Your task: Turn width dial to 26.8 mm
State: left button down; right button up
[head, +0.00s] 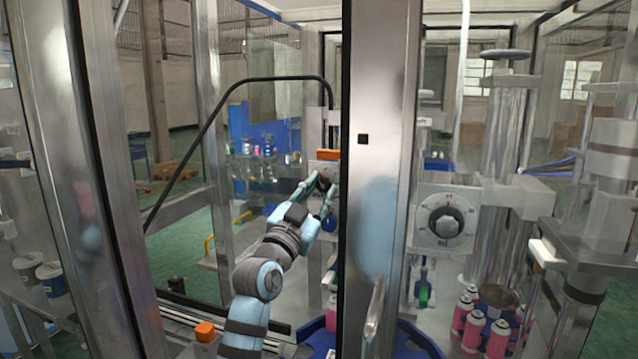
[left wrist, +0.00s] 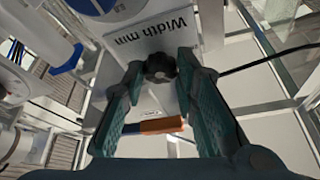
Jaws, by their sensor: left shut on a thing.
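The width dial is a small black knob (left wrist: 160,67) on a pale panel lettered "Width mm" (left wrist: 150,34), which appears upside down in the left wrist view. My left gripper (left wrist: 161,66) is shut on this knob, one fingertip on each side. In the head view, my left gripper (head: 322,187) reaches the pale panel behind the steel post, and its fingers partly cover the knob. The dial's reading is not legible in either view. My right gripper is not in view.
A steel post (head: 378,200) stands just right of my left arm. An orange block (head: 328,155) sits on top of the panel. A larger round dial (head: 446,222) is on the machine at right, above several pink cans (head: 474,330). A black bent rail (head: 235,92) runs at left.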

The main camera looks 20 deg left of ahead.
pick_arm(q)
jog(key=shift+d+f+n+y+p, duration=0.1)
jog(key=shift+n+y+p, duration=0.4)
jog(key=shift+n+p, duration=0.5)
jog(key=shift+n, duration=0.3)
jog(key=shift+f, duration=0.1)
jog(key=c, duration=1.3)
grip_release()
jog(key=v, duration=1.2)
jog(key=shift+w+d+f, duration=0.1)
jog(key=shift+w, duration=0.05)
